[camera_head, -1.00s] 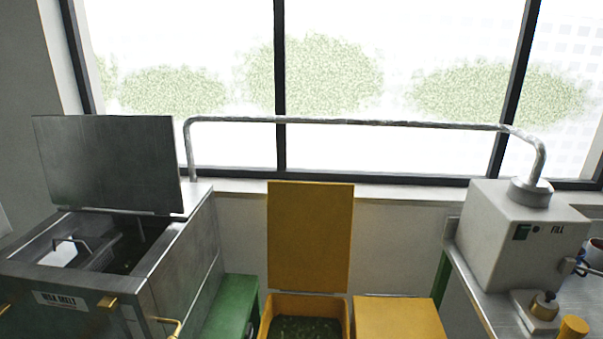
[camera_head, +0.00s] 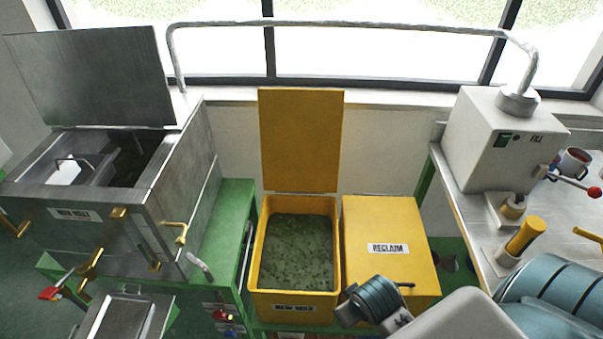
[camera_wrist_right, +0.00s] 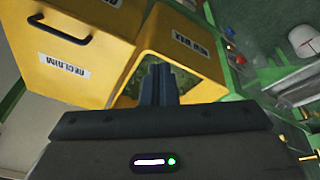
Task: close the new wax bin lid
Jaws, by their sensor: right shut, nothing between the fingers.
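The new wax bin (camera_head: 292,298) is a yellow box at the lower middle of the head view, filled with green, grainy wax (camera_head: 297,252). Its yellow lid (camera_head: 300,140) stands open and upright at the back edge. My right arm comes in from the lower right, with its wrist (camera_head: 375,300) at the bin's front right corner, in front of the reclaim bin. In the right wrist view my right gripper (camera_wrist_right: 158,72) is shut and empty, its dark fingers in front of the new wax bin's opening (camera_wrist_right: 180,50). The lid is apart from the gripper. My left gripper is not in view.
The closed yellow reclaim bin (camera_head: 388,225) stands right beside the new wax bin. The injection machine (camera_head: 500,140) stands at right.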

